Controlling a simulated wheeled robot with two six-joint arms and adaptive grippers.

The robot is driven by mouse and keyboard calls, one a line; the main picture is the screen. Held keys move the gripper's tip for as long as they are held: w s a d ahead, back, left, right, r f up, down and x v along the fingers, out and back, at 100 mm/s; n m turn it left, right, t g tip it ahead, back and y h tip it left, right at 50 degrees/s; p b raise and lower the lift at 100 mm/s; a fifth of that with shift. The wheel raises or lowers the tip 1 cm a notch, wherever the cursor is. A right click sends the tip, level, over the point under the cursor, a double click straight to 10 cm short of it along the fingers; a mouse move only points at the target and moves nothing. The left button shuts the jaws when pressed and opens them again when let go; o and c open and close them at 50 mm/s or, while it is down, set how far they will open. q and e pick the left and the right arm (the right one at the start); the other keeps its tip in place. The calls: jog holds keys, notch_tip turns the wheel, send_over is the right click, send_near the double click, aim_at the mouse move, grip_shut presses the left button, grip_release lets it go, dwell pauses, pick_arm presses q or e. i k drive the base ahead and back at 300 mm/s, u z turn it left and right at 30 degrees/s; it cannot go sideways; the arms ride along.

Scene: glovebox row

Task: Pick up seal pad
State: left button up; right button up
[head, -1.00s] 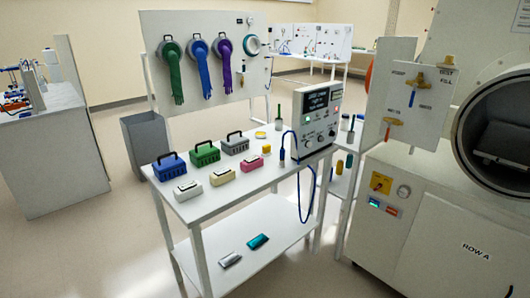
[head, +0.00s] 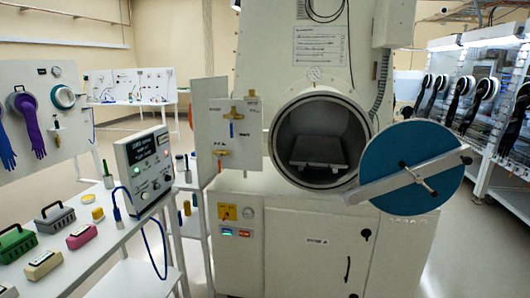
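I cannot tell for certain which thing is the seal pad. The white table (head: 118,240) at the left bears several small things. A small yellow round piece (head: 87,198) and a yellow jar-like piece (head: 97,213) sit near its middle. A pink box (head: 82,236) and a cream box (head: 43,264) lie towards its front edge. A grey case (head: 53,220) and a green case (head: 14,243) with handles stand behind them. Neither of my grippers is in view.
A console (head: 145,170) with lit buttons stands at the table's right end, a blue cable hanging from it. A round chamber (head: 322,188) with a tray inside has its blue door (head: 412,168) swung open to the right. A valve panel (head: 236,130) stands left of it.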

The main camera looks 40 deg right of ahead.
aim_at(98, 214)
jog(key=u, duration=1.6)
jog(key=i, duration=5.1)
jog(key=z, duration=2.95)
jog(key=i, duration=1.15)
jog(key=z, duration=0.05)
